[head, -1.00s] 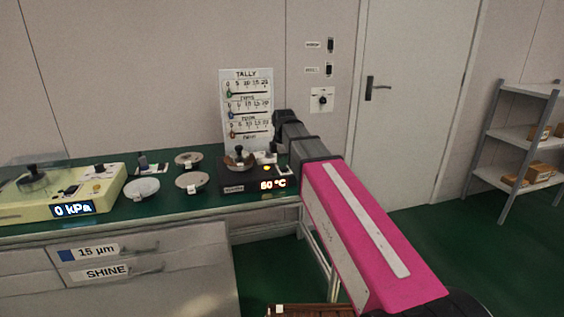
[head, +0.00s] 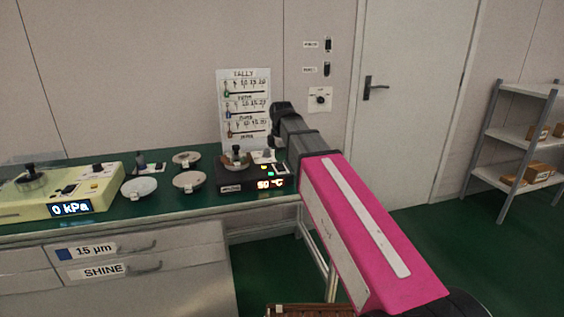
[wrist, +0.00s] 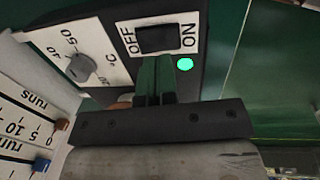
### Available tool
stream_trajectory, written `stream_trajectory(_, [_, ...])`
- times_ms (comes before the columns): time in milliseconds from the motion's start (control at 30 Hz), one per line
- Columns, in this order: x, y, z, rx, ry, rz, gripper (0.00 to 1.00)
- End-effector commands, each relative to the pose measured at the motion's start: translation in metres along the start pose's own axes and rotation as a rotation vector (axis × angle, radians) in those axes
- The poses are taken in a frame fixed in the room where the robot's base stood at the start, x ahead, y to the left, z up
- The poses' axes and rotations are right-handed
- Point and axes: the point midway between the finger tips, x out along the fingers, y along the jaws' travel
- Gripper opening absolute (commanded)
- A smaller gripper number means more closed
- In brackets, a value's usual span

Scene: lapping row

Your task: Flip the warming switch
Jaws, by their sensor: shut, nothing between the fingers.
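The warming unit (head: 236,186) is a dark box on the green bench in the head view, with a lit temperature display. In the wrist view its warming switch (wrist: 157,38) is a black rocker on a white plate marked OFF and ON. A green lamp (wrist: 185,64) glows beside the ON end. I cannot tell which way the rocker is tilted. My gripper (wrist: 154,84) is shut and empty, its fingertips just below the switch in the picture. Whether they touch it is unclear. In the head view the fingertips are hard to make out.
A temperature dial (wrist: 80,68) sits beside the switch. A tally board (head: 245,105) stands behind the unit. Several round dishes and a yellow unit (head: 60,194) reading 0 kPa are to the left.

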Motion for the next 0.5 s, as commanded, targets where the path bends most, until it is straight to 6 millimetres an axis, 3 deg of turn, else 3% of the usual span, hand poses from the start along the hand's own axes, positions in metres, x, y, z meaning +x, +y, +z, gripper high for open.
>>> stream_trajectory(500, [-0.087,0.004,-0.005,0.001,0.0,0.001,0.0])
